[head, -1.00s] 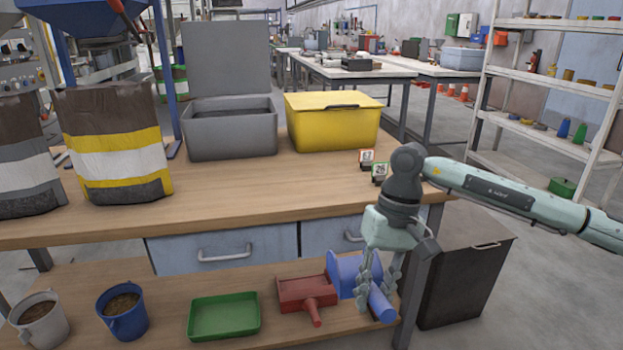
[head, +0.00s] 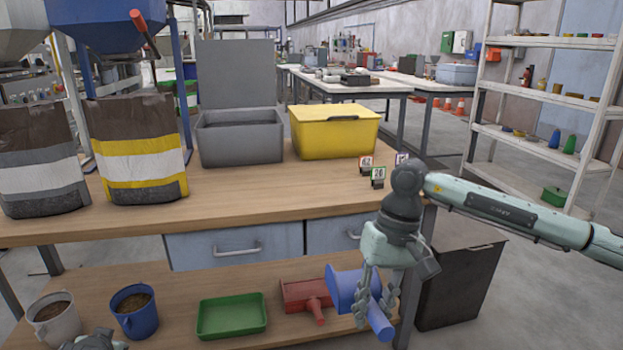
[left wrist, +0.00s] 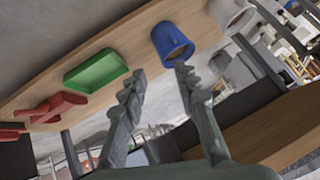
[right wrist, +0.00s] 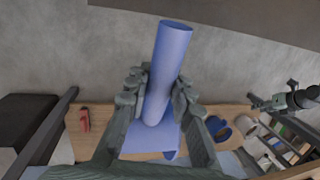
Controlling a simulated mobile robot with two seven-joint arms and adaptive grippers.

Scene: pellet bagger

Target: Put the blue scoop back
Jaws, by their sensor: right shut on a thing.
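The blue scoop (head: 344,289) is at the right end of the lower shelf (head: 260,342), close beside the red scoop (head: 305,295). My right gripper (head: 374,312) is shut on its handle, which points toward the front right. In the right wrist view the handle (right wrist: 168,60) lies between the fingers, and the fingers partly hide the pan. I cannot tell whether the scoop touches the shelf. My left gripper (left wrist: 160,76) is open and empty in its wrist view, near the blue mug (left wrist: 172,43). In the head view only a bit of it shows at the bottom left.
A green tray (head: 232,316) and a grey mug (head: 55,318) also stand on the lower shelf. On the bench top are bags, a grey bin (head: 240,140), a yellow box (head: 333,133) and small number tags. A dark cabinet (head: 455,285) stands to the right.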

